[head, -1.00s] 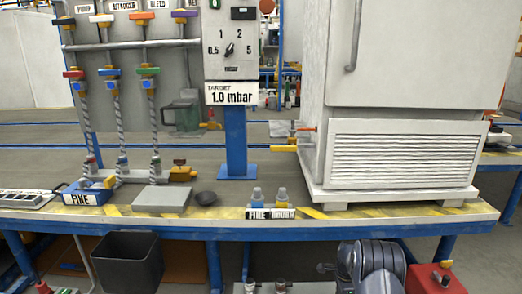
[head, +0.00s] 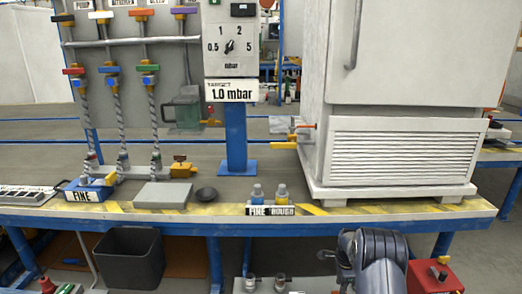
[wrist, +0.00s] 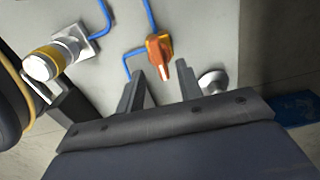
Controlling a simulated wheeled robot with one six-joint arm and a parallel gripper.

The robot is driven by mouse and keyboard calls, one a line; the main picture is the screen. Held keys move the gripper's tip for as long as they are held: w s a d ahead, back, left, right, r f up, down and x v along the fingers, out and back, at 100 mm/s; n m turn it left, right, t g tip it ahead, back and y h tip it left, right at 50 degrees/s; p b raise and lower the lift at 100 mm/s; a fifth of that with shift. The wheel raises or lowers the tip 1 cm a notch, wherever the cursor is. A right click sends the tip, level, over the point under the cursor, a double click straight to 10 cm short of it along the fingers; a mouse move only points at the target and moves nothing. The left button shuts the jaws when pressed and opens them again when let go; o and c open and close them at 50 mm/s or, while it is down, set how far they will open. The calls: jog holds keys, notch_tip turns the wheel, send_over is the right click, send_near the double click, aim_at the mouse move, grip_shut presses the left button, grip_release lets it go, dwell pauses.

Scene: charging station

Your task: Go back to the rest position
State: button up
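My gripper (wrist: 162,82) shows in the wrist view with its two dark fingers apart and nothing held between them. An orange handle-like part (wrist: 158,50) with a white stripe lies just past the fingertips on a pale grey surface; I cannot tell its distance. My arm's dark rounded link shows at the lower right of the head view, in front of the bench (head: 350,222). The gripper's fingers cannot be made out in the head view.
A white cabinet (head: 405,60) stands on the bench's right side. A gauge box (head: 229,42) on a blue post, a hose panel and small bottles (head: 282,193) stand left of it. A red box (head: 437,276) and a grey bin (head: 133,256) are low in front.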

notch_tip(320, 180, down, 4)
jog(key=shift+f+b, duration=0.1)
jog(key=shift+b, duration=0.55)
jog(key=shift+n, duration=0.7)
jog(key=n, duration=0.3)
jog(key=shift+n+p, duration=0.4)
jog(key=n, duration=0.4)
jog(key=shift+n+p, duration=0.35)
jog(key=shift+n, duration=0.05)
jog(key=shift+r, duration=0.25)
